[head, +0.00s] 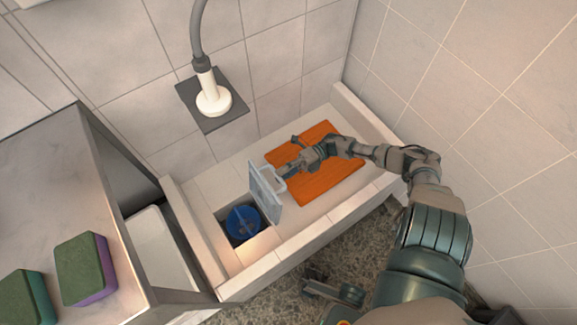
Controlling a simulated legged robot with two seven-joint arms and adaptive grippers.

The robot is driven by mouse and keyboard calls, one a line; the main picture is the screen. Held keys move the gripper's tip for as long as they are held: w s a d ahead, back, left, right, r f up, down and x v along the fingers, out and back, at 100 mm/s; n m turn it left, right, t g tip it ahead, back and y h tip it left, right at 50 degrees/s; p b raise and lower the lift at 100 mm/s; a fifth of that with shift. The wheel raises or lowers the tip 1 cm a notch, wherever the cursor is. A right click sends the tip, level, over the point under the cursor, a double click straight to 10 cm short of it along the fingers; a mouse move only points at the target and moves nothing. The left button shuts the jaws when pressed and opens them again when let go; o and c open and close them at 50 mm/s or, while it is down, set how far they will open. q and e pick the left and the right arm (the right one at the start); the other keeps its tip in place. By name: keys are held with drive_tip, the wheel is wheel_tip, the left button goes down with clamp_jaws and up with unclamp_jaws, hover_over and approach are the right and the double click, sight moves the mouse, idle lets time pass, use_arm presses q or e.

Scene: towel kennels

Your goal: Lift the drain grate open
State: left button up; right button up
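The drain grate (265,192) is a pale, light-grey panel standing steeply tilted up at the right side of the square drain opening (224,215). A blue round thing (243,222) shows inside the opening. My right gripper (281,173) reaches in from the right and is at the light handle on the grate's right face. Its fingers look closed on the handle; the exact contact is small and partly hidden. A dark jointed part low in the view may be my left gripper (332,289), but its finger state is unclear.
A white fixture with a grey hose (213,100) stands at the back wall. A counter (55,190) with two green-topped sponges (82,268) is at left. Tiled walls close the right.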

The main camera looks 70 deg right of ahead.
drive_tip(key=v, duration=1.1)
drive_tip(key=shift+s+d+f, duration=0.15)
drive_tip(key=shift+d+f, duration=0.05)
drive_tip(key=shift+d, duration=0.2)
drive_tip(key=shift+r, duration=0.1)
